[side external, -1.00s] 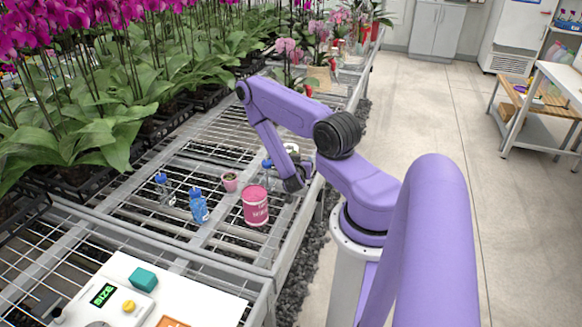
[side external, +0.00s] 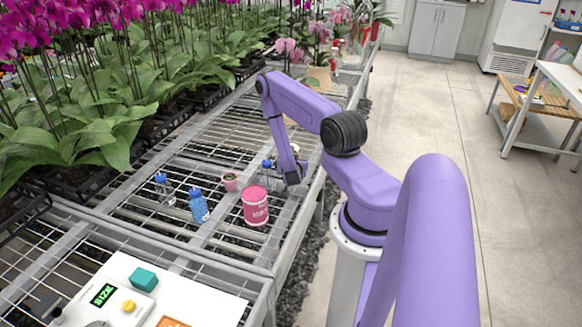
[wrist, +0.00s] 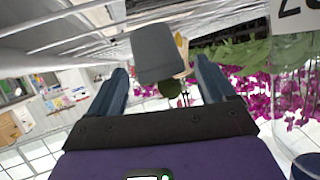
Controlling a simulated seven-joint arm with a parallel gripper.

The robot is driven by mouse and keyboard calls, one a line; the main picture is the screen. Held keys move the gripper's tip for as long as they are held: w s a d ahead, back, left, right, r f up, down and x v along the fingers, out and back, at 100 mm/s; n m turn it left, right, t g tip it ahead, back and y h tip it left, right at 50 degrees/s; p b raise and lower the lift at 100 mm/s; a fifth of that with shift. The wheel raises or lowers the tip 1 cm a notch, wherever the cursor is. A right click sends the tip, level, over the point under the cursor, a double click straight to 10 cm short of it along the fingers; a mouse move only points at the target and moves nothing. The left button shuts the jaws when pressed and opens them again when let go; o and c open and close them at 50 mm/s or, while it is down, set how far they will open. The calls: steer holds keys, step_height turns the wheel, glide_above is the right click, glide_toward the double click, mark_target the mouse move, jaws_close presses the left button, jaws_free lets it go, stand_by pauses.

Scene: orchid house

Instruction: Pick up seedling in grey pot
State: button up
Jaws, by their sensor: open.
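The grey pot (wrist: 156,52) shows in the wrist view, ahead of and between my two fingers. It appears upside down in this tilted picture, with green seedling leaves (wrist: 172,88) at its rim. My gripper (wrist: 165,75) is open, with one finger on either side and no clear contact with the pot. In the side view my gripper (side external: 293,178) is low over the wire bench, right of the pink can. I cannot make out the grey pot there; my arm may hide it.
A pink can (side external: 255,206), a pink pot (side external: 230,181), a blue bottle (side external: 199,206) and clear bottles with blue caps (side external: 164,191) stand left of my gripper on the wire bench (side external: 150,228). A clear container (wrist: 291,65) is close at the right in the wrist view.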

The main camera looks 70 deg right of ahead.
steer(key=shift+c, duration=0.3)
steer(key=c, duration=1.1)
steer(key=shift+o, duration=0.2)
